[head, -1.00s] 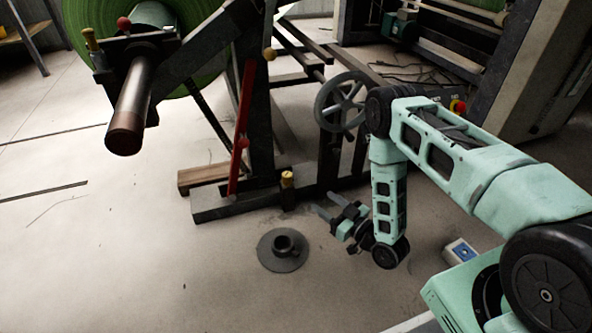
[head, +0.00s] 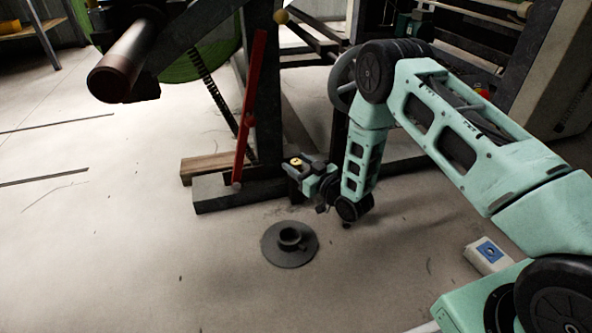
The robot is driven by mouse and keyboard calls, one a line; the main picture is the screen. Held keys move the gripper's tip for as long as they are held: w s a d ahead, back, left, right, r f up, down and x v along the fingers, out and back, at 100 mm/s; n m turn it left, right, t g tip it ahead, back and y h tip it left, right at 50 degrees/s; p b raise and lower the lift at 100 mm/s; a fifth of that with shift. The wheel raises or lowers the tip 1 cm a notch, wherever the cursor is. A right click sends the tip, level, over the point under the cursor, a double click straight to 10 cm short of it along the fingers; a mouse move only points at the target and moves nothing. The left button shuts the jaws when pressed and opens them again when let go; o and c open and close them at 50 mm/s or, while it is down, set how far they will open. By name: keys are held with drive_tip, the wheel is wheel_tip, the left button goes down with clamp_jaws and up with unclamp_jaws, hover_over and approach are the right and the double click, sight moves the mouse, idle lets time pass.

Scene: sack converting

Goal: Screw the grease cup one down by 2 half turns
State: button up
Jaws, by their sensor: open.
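A small grease cup with a brass-yellow top (head: 296,162) stands on a dark post at the foot of the machine frame, in the middle of the head view. My gripper (head: 299,168) is at this cup, with its dark fingers reaching in from the right on either side of the yellow top. The fingers look open around it. I cannot tell whether they touch it. The lower part of the cup and its post are partly hidden by the gripper.
A long red lever (head: 250,105) slants up just left of the cup. A handwheel (head: 343,80) is partly behind my arm. A dark round flanged piece (head: 290,245) lies on the floor in front. A shaft end (head: 118,72) juts out upper left. Front floor is mostly clear.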

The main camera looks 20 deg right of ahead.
drive_tip(key=shift+w+a+r, duration=0.1)
drive_tip(key=shift+w+a, duration=0.15)
drive_tip(key=shift+w, duration=0.3)
drive_tip(key=c, duration=1)
drive_tip(key=shift+o, duration=0.2)
drive_tip(key=shift+m+h+p, duration=0.3)
drive_tip(key=shift+h+p, duration=0.05)
drive_tip(key=shift+h, duration=0.05)
